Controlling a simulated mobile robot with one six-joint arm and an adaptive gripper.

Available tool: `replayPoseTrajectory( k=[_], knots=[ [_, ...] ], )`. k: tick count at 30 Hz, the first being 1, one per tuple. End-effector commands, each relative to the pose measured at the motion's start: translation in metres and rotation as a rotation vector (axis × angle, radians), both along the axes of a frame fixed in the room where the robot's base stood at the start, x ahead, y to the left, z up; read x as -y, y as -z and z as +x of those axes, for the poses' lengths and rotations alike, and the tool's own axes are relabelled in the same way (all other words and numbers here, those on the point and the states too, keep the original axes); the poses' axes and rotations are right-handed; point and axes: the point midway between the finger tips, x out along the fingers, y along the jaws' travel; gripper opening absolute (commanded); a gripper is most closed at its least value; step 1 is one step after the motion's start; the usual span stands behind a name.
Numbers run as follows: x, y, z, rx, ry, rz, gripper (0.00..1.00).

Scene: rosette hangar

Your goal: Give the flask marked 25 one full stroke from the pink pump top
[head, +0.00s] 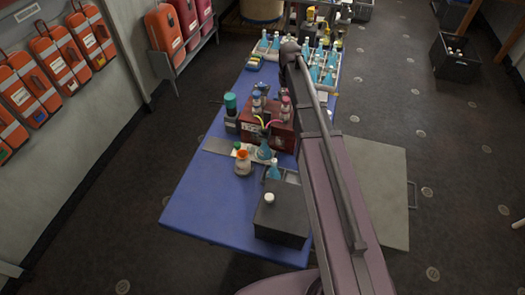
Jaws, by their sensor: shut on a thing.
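A conical flask with blue liquid (265,152) stands in front of a dark red box (270,135) on the blue table. Small bottles with pinkish and blue parts, the left one (257,99) and the right one (286,106), stand up at the box. Thin yellow and pink pieces show above the flask. Which part is the pink pump top is too small to tell. A second blue flask (274,171) stands lower, by a grey tray. No number 25 is readable on either flask. My gripper is not visible; my arm crosses the table's right side and hides part of it.
The blue table (205,200) is clear at its front left. A white jar with an orange top (243,163), a teal-capped bottle (231,105) and a dark box (279,220) stand near the flasks. Several blue flasks fill a rack (322,75) at the back.

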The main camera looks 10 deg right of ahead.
Motion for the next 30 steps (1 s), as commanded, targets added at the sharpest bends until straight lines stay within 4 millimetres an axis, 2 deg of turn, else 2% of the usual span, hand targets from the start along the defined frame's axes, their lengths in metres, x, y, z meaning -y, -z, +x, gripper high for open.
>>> replayPoseTrajectory(
  k=[30],
  knots=[
    [0.000,-0.019,0.000,0.000,0.000,-0.002,0.17]
  ],
)
